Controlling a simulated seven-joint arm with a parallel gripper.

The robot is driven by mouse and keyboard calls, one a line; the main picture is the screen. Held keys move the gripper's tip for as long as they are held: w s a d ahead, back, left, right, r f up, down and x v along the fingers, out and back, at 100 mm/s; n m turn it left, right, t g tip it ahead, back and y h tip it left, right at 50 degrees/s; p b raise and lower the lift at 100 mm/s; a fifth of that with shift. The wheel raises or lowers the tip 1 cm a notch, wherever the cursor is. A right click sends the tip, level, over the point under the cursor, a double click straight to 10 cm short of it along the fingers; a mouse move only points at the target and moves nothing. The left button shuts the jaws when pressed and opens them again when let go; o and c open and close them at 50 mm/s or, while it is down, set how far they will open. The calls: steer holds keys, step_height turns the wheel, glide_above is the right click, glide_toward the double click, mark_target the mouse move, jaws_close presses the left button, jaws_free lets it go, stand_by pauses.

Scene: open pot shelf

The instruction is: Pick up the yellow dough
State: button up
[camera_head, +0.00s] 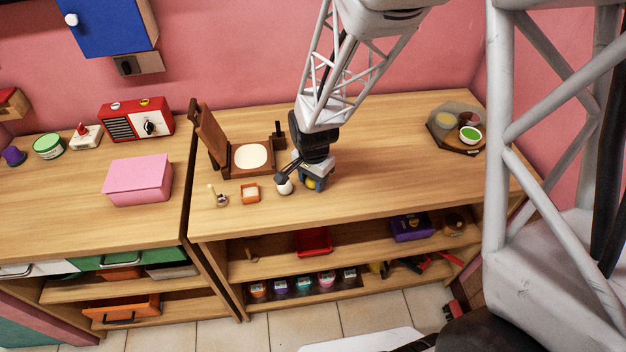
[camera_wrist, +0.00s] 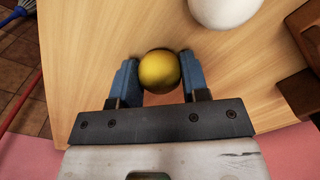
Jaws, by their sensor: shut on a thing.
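The yellow dough (camera_wrist: 159,71) is a round ball between the two blue fingers of my gripper (camera_wrist: 160,80) in the wrist view. My gripper is shut on it, with a finger against each side. In the head view my gripper (camera_head: 313,182) points down at the wooden counter, and a small part of the yellow dough (camera_head: 311,184) shows between the fingers. The fingers hide most of the dough there. I cannot tell whether the dough touches the counter.
A white rounded object (camera_head: 284,187) stands just left of my gripper. A brown wooden press (camera_head: 222,157) with a pale disc is behind it to the left. A small orange box (camera_head: 250,193) is nearby. The counter right of my gripper is clear up to a dark tray (camera_head: 447,141).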

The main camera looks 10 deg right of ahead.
mark_target(313, 182)
steer(key=shift+r, duration=0.1)
steer(key=shift+r, duration=0.8)
step_height(313, 182, up, 2)
steer(key=s+d+r, duration=0.1)
steer(key=s+d, duration=0.1)
steer(key=s, duration=1.3)
steer(key=shift+s+d, duration=0.25)
steer(key=shift+s, duration=0.15)
steer(key=shift+r, duration=0.1)
steer(key=shift+w, duration=0.15)
